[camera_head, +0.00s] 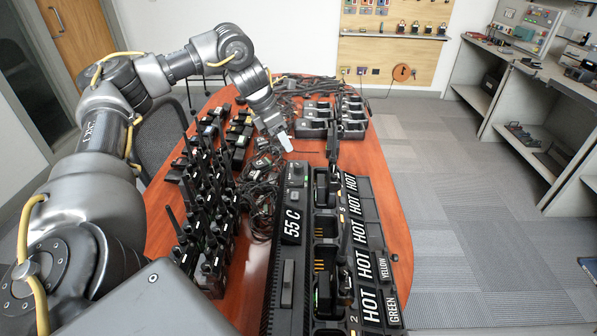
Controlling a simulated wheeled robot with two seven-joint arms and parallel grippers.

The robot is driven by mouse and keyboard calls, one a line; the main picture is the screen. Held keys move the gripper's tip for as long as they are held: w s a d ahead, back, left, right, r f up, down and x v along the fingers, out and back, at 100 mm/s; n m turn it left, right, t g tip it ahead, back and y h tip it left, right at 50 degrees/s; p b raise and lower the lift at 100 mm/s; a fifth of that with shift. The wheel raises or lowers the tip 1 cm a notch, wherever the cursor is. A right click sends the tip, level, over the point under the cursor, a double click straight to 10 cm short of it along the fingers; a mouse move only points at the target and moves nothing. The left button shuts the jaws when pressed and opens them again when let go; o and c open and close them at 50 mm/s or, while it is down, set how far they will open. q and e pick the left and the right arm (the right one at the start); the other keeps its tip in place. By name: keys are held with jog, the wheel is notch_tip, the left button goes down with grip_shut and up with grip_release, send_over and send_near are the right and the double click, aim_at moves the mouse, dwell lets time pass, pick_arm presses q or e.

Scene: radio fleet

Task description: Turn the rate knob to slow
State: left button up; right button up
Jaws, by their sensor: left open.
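A long black charger bank (288,268) with a "55 C" label stands on the wooden table. A small round knob-like part (297,169) shows at the far end of its top panel; its markings and setting are too small to read. My left gripper (286,143) is open and empty, with pale fingertips pointing down just beyond that far end. It appears apart from the knob, though the exact gap is hard to tell. My right gripper is not in view.
Several handheld radios (207,205) with upright antennas and tangled black cables (262,190) crowd the left of the bank. Radios stand in slots beside "HOT" labels (351,207). More chargers (350,112) sit at the back of the table (388,175).

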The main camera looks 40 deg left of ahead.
aim_at(299, 165)
pick_arm(q)
jog(key=x, duration=0.9)
jog(key=shift+w+d+f+p, duration=0.1)
jog(key=shift+w+f+p, duration=0.1)
jog(key=shift+f+p, duration=0.15)
jog(key=shift+w+d+f, duration=0.1)
jog(key=shift+w+f, duration=0.1)
jog(key=shift+f, duration=0.3)
jog(key=c, duration=1)
jog(key=shift+o, duration=0.2)
